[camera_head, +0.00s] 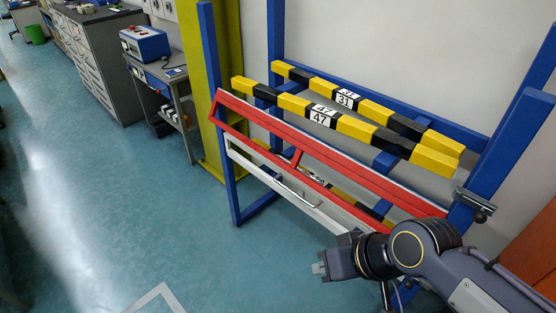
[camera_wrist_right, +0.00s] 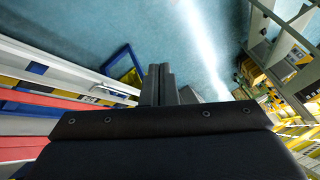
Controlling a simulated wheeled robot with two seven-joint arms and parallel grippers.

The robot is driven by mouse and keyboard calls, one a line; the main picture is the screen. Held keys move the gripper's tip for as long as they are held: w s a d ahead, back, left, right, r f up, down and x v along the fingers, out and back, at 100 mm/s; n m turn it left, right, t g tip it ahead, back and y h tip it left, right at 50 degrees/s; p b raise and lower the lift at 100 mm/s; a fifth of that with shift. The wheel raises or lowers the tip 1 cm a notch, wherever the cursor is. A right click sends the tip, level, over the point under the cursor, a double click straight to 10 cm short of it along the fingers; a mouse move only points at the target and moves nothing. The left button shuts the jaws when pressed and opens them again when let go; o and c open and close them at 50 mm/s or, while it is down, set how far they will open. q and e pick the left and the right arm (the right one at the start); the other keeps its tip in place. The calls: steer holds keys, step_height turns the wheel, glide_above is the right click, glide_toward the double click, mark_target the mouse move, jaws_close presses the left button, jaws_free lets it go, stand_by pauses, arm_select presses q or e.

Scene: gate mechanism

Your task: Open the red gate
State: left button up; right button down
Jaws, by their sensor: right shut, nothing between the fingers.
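The red gate (camera_head: 350,165) spans the blue frame from the left post to near the right post, with a white lower rail (camera_head: 262,175). A metal bar handle (camera_head: 296,192) sits on the white rail. A grey metal latch-like part (camera_head: 474,203) is at the right post, near the gate's right end. My right gripper (camera_head: 320,268) points left, in front of and below the gate's right half, apart from the handle. In the right wrist view its fingers (camera_wrist_right: 158,85) are shut and empty. The gate also shows at the left of that view (camera_wrist_right: 50,100). My left gripper is not in view.
Yellow-black barrier bars marked 47 (camera_head: 320,116) and 31 (camera_head: 345,98) lie across the blue frame (camera_head: 216,150) behind the gate. A yellow column (camera_head: 229,50) and a small table with a blue device (camera_head: 145,42) stand left. The floor in front is mostly clear.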

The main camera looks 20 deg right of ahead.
step_height(320, 180, down, 25)
steer(key=d+n+g+b, duration=0.2)
steer(key=b, duration=2)
steer(key=w+d+f+n+g+h+b, duration=0.4)
steer(key=w+d+f+g+h+b, duration=0.1)
steer(key=d+f, duration=0.4)
steer(key=w+d+r+n+g+h, duration=0.1)
steer(key=w+d+n+g+h, duration=0.2)
steer(key=w+d+n+h, duration=0.55)
steer(key=w+a+r+n+t+h, duration=0.3)
steer(key=w+a+n+t+h, duration=0.3)
steer(key=w, duration=0.5)
steer(key=w+a+r+n+t+h, duration=0.4)
steer(key=w+a+t+h, duration=0.2)
steer(key=w+t+h, duration=0.3)
steer(key=w+f+b+x, duration=0.1)
steer(key=x, duration=0.9)
steer(key=shift+d+g, duration=0.3)
steer(key=shift+g, duration=0.1)
steer(key=shift+r+m+y, duration=0.15)
steer(key=shift+m+y, duration=0.1)
